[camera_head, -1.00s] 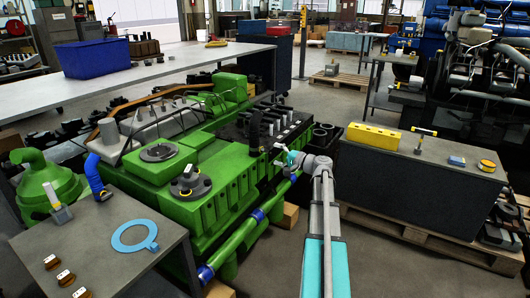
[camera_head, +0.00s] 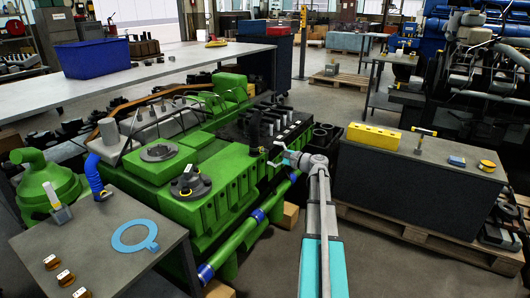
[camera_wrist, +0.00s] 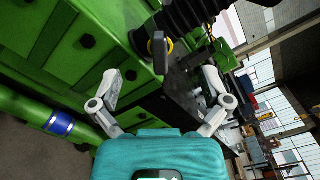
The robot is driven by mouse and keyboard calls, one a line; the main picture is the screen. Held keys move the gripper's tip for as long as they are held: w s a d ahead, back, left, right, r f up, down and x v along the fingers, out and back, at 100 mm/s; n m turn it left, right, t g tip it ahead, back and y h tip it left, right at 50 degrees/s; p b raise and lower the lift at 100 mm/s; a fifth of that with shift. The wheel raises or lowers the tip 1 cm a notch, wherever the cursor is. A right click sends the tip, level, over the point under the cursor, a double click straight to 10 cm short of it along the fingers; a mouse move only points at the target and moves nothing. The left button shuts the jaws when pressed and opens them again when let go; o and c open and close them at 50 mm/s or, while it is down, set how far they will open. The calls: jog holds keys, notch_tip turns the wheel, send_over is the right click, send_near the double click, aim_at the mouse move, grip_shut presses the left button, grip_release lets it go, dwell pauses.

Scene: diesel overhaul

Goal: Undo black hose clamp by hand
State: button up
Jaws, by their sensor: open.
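A black ribbed hose (camera_wrist: 195,14) comes down to the green engine at the top of the wrist view. At its lower end is a dark clamp with an upright lever (camera_wrist: 159,52), and a yellow ring shows behind the lever. In the head view the hose (camera_head: 255,132) stands at the engine's right side, and the clamp is too small to make out. My gripper (camera_wrist: 161,82) is open and empty. Its two grey fingers are spread either side of the lever's line, short of it and apparently not touching. In the head view my gripper (camera_head: 276,154) is beside the engine's right flank.
The green engine block (camera_head: 225,165) fills the space left of my arm. A green pipe with blue bands (camera_head: 258,215) runs low along it. A dark bench (camera_head: 420,175) with a yellow block (camera_head: 374,136) stands right. A grey table (camera_head: 95,240) with a blue ring (camera_head: 135,236) is front left.

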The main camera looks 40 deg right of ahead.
aim_at(267, 151)
jog(key=shift+x, duration=1.75)
grip_shut()
